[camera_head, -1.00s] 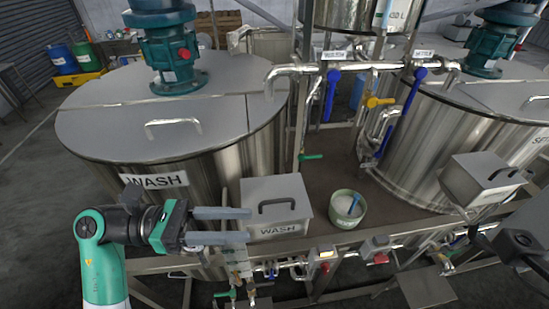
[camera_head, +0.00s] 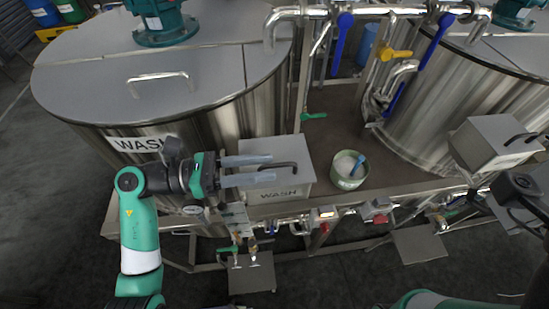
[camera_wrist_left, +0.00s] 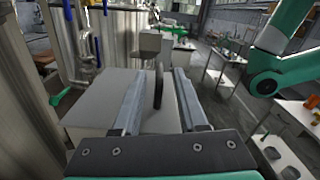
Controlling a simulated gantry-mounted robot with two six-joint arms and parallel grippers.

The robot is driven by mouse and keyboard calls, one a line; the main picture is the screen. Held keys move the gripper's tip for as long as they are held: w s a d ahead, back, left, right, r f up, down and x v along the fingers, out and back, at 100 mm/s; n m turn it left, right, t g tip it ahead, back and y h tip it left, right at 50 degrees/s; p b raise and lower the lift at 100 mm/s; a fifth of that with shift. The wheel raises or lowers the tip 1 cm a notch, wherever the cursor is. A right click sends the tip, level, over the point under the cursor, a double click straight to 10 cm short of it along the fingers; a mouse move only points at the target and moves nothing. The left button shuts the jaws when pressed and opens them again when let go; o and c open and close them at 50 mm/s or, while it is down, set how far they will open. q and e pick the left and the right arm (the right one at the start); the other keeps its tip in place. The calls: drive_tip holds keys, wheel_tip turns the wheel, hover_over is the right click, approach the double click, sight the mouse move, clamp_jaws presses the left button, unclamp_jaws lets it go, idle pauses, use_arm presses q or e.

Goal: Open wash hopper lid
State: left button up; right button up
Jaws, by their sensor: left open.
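The wash hopper (camera_head: 250,197) is a grey box labelled WASH in front of the large wash tank, and its lid (camera_head: 298,151) is shut. A dark bar handle (camera_head: 281,165) stands on the lid. My left gripper (camera_head: 274,168) is open, with its two long grey fingers reaching over the lid from the left, one on each side of the handle in the head view. In the left wrist view the handle (camera_wrist_left: 158,85) shows upright between the two fingers (camera_wrist_left: 155,85). Whether the fingers touch it I cannot tell. My right gripper is not clearly visible.
A green tub (camera_head: 347,172) with white contents and a blue scoop stands right of the hopper. Another grey hopper (camera_head: 497,142) is at the right. The wash tank (camera_head: 150,85) stands behind, and pipes with blue-handled valves (camera_head: 343,22) rise behind the bench.

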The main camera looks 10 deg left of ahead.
use_arm(q)
drive_tip(key=shift+x, duration=1.55)
drive_tip(key=shift+c, duration=0.2)
clamp_jaws()
